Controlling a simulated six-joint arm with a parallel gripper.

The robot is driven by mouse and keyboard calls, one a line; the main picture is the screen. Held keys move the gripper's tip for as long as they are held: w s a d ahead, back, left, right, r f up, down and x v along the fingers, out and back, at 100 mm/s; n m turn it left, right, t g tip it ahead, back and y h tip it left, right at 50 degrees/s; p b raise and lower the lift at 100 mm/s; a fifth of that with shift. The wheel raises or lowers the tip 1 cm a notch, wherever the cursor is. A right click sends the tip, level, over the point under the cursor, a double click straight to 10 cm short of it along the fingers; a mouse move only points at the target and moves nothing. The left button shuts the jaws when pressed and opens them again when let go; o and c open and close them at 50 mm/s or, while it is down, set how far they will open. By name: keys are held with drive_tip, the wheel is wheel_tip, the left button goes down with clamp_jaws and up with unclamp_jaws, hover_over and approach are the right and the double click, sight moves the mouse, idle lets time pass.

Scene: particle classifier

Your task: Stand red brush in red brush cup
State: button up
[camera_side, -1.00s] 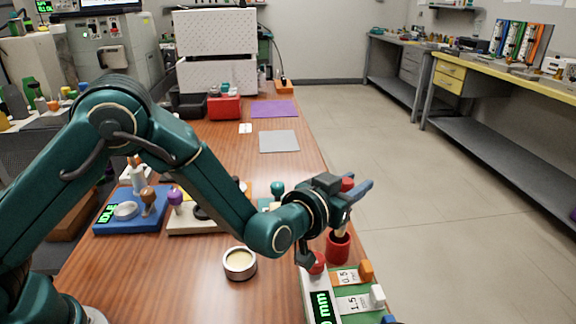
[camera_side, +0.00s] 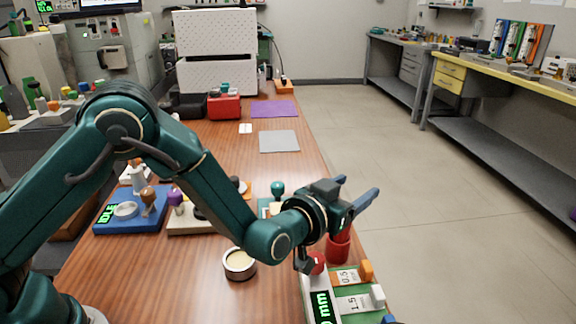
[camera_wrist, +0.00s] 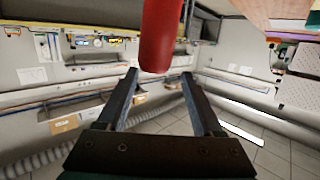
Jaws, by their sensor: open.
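The red brush cup (camera_side: 338,248) stands at the right edge of the table, just below my gripper in the side view. The red brush (camera_wrist: 160,32) shows in the wrist view as a smooth red handle coming in from the top edge. Its rounded end lies in line with the gap between my fingertips. In the side view the brush is now hidden behind my gripper. My gripper (camera_side: 360,190) is open, with its fingers spread and pointing over the table edge; it also shows in the wrist view (camera_wrist: 158,74). The handle does not visibly touch either finger.
A green rack (camera_side: 346,288) with coloured knobs and size labels stands close in front of the cup. A round metal tin (camera_side: 240,270) is to the left. A blue tray (camera_side: 130,220) lies farther left. The table is clear around the grey mat (camera_side: 279,142).

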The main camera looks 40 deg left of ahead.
drive_tip(key=shift+s+r, duration=0.25)
drive_tip(key=shift+s, duration=0.95)
drive_tip(key=shift+s+r, duration=0.2)
drive_tip(key=shift+s, duration=1)
